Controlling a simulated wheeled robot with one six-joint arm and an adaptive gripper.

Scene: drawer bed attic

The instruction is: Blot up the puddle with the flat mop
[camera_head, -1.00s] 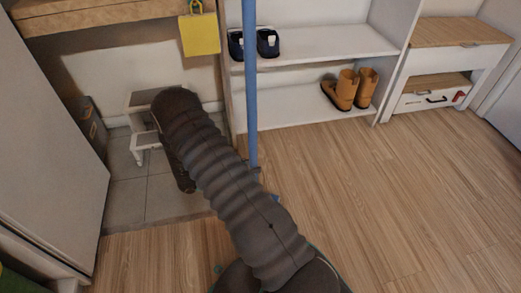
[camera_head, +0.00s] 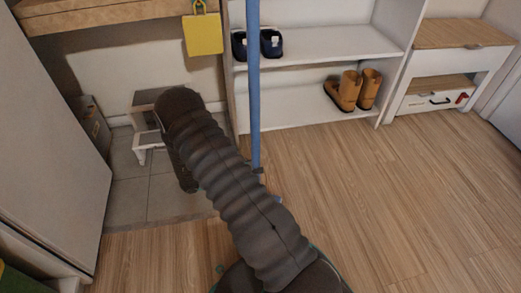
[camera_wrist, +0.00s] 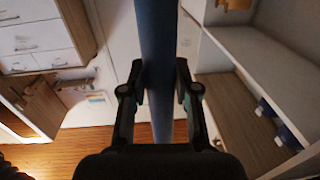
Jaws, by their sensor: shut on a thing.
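The flat mop shows as a long blue pole (camera_head: 253,90), standing nearly upright in front of the shelf unit in the head view. In the wrist view the pole (camera_wrist: 157,40) runs between the two dark fingers of my gripper (camera_wrist: 161,88), which is shut on it. In the head view my arm hides most of the gripper and the lower end of the pole. A small blue bit (camera_head: 278,199) shows beside my arm near the floor; I cannot tell if it is the mop head. I cannot make out the puddle in either view.
A white shelf unit (camera_head: 313,45) holds dark shoes (camera_head: 272,43) and tan boots (camera_head: 346,90). A white step stool (camera_head: 148,140) stands on grey tiles at left, near a tall pale panel (camera_head: 50,140). A yellow bag (camera_head: 203,34) hangs above. Wooden floor (camera_head: 400,200) is clear at right.

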